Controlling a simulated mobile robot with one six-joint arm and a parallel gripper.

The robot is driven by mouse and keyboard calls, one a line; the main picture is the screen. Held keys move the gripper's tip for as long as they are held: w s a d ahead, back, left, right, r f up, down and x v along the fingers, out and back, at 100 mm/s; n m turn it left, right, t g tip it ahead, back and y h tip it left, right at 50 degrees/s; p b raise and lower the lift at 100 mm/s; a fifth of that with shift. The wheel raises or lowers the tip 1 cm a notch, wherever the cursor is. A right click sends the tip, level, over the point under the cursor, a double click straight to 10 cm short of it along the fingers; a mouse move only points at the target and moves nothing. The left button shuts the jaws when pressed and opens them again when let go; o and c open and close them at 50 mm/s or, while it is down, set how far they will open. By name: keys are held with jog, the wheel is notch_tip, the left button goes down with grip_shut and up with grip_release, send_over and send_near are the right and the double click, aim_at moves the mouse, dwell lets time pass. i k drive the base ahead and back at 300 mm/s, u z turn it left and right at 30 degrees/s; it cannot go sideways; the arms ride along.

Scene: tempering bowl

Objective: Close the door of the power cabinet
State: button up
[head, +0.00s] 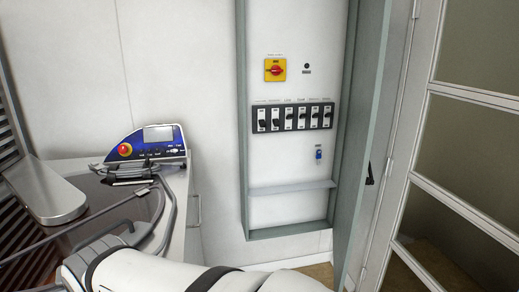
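The power cabinet (286,212) is a tall recess with a grey-green frame in the white wall, right of centre in the head view. Its inside is exposed. The cabinet door (385,110) appears to be the narrow grey panel at the right side of the recess, standing open and seen at a steep angle. A small black handle (369,176) shows low on it. Part of my white arm crosses the bottom of the view. My gripper is not in view, so what it holds cannot be told.
Inside are a red-and-yellow rotary switch (275,69), a row of black switches (292,117) and a shelf (292,187). A glazed white frame (470,98) stands close at right. At left is a counter with a blue control panel (150,142).

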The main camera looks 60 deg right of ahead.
aim_at(374, 15)
jog(key=k, duration=2.9)
jog(key=z, duration=1.5)
jog(key=i, duration=0.55)
jog(key=z, duration=0.05)
jog(key=k, duration=0.45)
jog(key=u, duration=0.45)
jog(key=i, duration=1.65)
jog(key=z, duration=0.45)
